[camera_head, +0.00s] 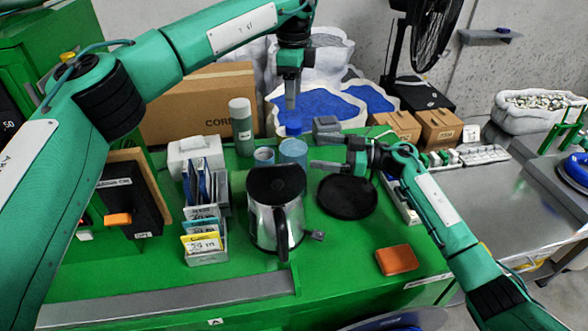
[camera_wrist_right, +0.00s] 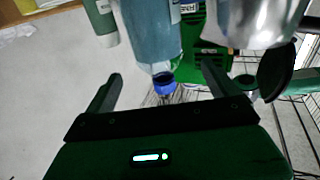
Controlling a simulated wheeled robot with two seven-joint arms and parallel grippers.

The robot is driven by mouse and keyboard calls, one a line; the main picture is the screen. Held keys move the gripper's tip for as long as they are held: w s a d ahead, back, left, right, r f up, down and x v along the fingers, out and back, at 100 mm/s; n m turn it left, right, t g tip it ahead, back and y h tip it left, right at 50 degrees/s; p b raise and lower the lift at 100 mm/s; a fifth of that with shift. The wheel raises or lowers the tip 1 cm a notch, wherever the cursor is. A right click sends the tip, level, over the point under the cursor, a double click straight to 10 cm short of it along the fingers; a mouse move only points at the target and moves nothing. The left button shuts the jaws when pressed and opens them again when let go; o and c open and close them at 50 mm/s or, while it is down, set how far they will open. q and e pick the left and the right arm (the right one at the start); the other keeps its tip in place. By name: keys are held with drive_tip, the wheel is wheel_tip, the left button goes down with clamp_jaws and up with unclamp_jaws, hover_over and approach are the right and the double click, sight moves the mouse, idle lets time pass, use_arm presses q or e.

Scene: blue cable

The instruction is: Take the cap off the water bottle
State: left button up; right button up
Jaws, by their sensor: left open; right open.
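The water bottle (camera_head: 293,152) is translucent blue and stands upright on the green table, behind the kettle. Its blue cap (camera_head: 293,128) is on top. In the right wrist view the bottle (camera_wrist_right: 150,30) appears upside down, and its cap (camera_wrist_right: 163,84) shows between my right fingers. My right gripper (camera_head: 318,152) is open, empty and level, with its fingers pointing left toward the bottle from its right side. It also shows in the right wrist view (camera_wrist_right: 161,77). My left gripper (camera_head: 291,96) points down above the cap, apart from it. Its finger gap is hard to see.
A steel kettle (camera_head: 268,226) stands in front of the bottle. A small cup (camera_head: 264,156) and a grey-green bottle (camera_head: 241,127) stand left of it. A black round plate (camera_head: 347,198) lies to the right. A card rack (camera_head: 206,258) is at left. The front middle table is clear.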

sight(291, 146)
drive_tip(key=a, duration=0.2)
drive_tip(key=w+a, duration=0.1)
drive_tip(key=a, duration=0.5)
drive_tip(key=shift+w, duration=0.4)
use_arm(q)
drive_tip(key=shift+w+f, duration=0.15)
use_arm(e)
drive_tip(key=shift+w+a+f, duration=0.1)
drive_tip(key=shift+w+a, duration=0.05)
drive_tip(key=shift+a, duration=0.15)
drive_tip(key=shift+c, duration=0.4)
